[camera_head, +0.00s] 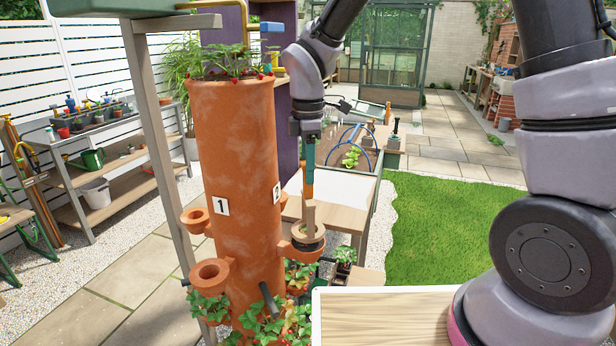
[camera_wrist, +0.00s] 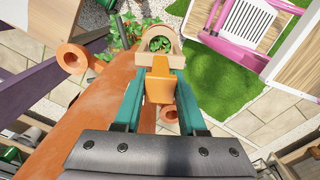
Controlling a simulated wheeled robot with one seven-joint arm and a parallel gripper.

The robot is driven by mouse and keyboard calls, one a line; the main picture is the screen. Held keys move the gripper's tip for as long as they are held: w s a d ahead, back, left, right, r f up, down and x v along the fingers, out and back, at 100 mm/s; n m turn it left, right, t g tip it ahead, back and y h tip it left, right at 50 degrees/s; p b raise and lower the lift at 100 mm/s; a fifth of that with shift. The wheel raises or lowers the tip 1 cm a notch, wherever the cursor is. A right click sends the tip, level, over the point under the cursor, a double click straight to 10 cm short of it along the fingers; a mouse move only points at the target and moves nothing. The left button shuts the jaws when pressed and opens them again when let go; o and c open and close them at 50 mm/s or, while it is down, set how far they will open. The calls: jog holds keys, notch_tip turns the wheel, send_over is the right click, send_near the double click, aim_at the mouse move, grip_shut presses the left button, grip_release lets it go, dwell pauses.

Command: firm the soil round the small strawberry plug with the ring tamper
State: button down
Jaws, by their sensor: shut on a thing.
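My gripper (camera_head: 309,162) is shut on the orange handle of the ring tamper (camera_head: 308,188) and points down. The tamper's pale wooden ring (camera_wrist: 144,58) is at a terracotta pocket (camera_head: 299,246) on the right side of the tall tower planter (camera_head: 238,140), below the "2" label. In the wrist view, green leaves of the small strawberry plug (camera_wrist: 160,44) show inside the ring. The ring looks level with the pocket's rim. I cannot tell whether it touches the soil, which is hidden.
An empty pocket (camera_head: 209,270) juts from the tower's front, and another (camera_head: 195,216) from its left. Fuller strawberry plants (camera_head: 262,325) hang lower down. A wooden tabletop (camera_head: 385,318) lies at front right. A grey post (camera_head: 160,130) stands left of the tower.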

jog(key=shift+r, duration=3.6)
jog(key=shift+w+f, duration=0.1)
